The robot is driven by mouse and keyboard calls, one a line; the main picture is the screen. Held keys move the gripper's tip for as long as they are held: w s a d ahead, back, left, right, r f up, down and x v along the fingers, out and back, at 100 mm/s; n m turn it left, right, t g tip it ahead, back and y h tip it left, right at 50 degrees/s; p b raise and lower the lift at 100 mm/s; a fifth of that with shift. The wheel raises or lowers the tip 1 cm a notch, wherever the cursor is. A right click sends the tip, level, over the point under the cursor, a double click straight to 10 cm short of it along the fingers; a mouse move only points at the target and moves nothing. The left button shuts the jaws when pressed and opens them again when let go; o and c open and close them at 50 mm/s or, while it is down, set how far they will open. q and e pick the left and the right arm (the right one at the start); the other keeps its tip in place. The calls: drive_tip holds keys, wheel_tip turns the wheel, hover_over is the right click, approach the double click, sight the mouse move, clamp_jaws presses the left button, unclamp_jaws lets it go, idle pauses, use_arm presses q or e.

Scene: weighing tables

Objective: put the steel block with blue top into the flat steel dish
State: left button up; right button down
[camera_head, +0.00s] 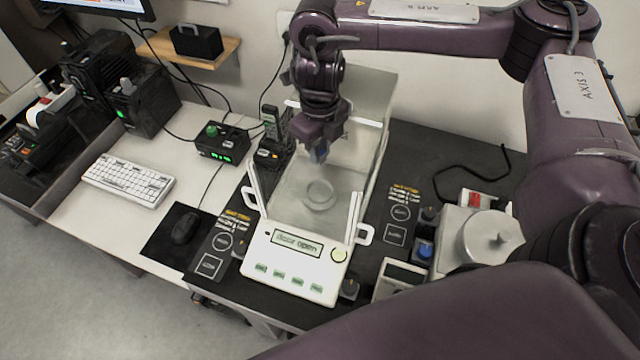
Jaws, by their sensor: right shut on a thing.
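My right gripper (319,148) hangs from the purple arm above the open weighing chamber of the balance. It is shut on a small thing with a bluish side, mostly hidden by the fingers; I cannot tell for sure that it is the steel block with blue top. A round, flat, pale dish or pan (320,193) lies on the chamber floor below the gripper, apart from it. Another small blue-topped thing (425,249) stands on the dark table to the right of the balance. My left gripper is not in view.
The white balance (296,267) has a display reading "door open" and clear walls around the chamber. A black box with green lights (222,143), keyboard (127,181) and mouse (186,228) are left.

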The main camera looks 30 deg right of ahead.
wheel_tip(320, 180, down, 9)
drive_tip(key=shift+r+b, duration=0.1)
drive_tip(key=shift+b, duration=0.65)
drive_tip(key=shift+f+b, duration=0.45)
drive_tip(key=shift+f, duration=1.2)
drive_tip(key=shift+f, duration=0.15)
drive_tip(key=c, duration=1.6)
unclamp_jaws()
drive_tip(key=shift+r, duration=0.5)
wheel_tip(320, 180, up, 11)
drive_tip(key=shift+r+p, duration=0.2)
drive_tip(key=shift+p, duration=0.9)
